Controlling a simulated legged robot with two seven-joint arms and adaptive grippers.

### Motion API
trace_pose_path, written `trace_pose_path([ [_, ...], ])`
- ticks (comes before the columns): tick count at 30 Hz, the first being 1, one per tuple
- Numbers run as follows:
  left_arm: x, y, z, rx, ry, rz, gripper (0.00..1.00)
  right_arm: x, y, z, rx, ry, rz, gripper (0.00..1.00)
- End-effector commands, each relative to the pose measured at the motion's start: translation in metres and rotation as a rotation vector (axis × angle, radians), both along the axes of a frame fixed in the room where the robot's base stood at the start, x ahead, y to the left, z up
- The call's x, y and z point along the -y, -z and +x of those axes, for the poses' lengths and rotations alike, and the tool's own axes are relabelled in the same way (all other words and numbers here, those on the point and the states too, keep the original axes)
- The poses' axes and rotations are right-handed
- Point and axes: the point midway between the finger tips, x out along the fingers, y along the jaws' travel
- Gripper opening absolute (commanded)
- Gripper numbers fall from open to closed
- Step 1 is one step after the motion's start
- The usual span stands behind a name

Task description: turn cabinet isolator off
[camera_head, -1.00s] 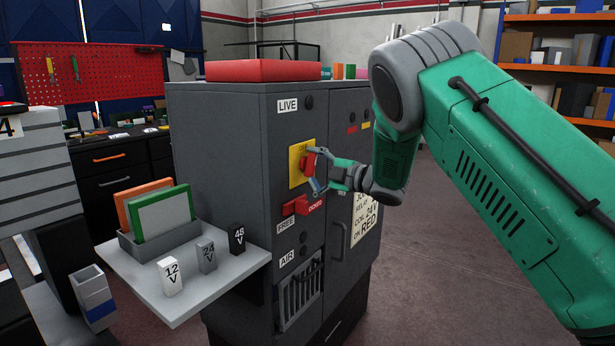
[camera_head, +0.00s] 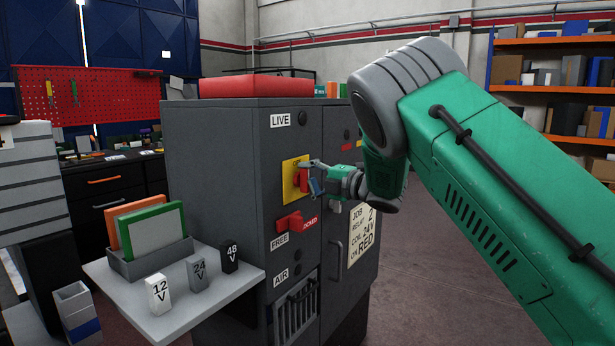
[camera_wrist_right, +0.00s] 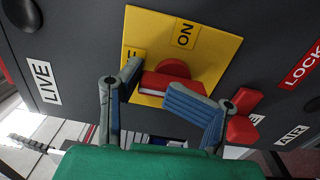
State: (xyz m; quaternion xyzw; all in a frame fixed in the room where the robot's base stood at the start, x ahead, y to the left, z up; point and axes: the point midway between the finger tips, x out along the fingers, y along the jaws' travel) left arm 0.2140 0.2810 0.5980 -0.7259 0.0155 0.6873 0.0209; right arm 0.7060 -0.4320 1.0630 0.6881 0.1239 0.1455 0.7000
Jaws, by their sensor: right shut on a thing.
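The cabinet isolator is a yellow plate (camera_head: 288,181) with a red handle (camera_head: 301,180) on the dark grey cabinet front (camera_head: 250,150). In the right wrist view, the yellow plate (camera_wrist_right: 215,48) has a label reading ON and a second label partly hidden by a finger. My right gripper (camera_head: 308,178) is at the red handle. In the right wrist view, my right gripper (camera_wrist_right: 154,82) has one finger on each side of the red handle (camera_wrist_right: 178,72), closed on it. The handle's exact angle is hard to tell. My left gripper is not in view.
A red lever (camera_head: 290,222) beside a LOCKED label sits below the isolator; FREE and AIR labels are lower. A shelf (camera_head: 205,300) with 12 V, 24 V and 48 V blocks projects at left. A note (camera_head: 361,232) is on the right door. Open floor lies right.

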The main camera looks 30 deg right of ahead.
Motion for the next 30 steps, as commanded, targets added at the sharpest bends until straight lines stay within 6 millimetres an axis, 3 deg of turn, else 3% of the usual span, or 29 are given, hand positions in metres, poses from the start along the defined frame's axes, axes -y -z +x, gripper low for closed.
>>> trace_pose_path([
  [1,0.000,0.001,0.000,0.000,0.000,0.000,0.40,-0.006,0.022,-0.002,-0.042,-0.011,-0.003,0.02],
  [5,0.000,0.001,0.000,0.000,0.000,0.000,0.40,-0.007,0.022,-0.002,-0.042,-0.011,-0.003,0.02],
  [6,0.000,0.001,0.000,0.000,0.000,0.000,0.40,-0.007,0.022,-0.002,-0.042,-0.011,-0.003,0.38],
  [9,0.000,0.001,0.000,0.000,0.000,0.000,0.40,-0.007,0.022,-0.002,-0.042,-0.013,-0.004,0.73],
  [23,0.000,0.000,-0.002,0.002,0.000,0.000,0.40,-0.001,0.013,-0.007,-0.026,-0.009,-0.002,0.74],
  [30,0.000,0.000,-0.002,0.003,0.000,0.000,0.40,0.014,0.013,-0.044,-0.028,-0.007,-0.001,0.74],
])
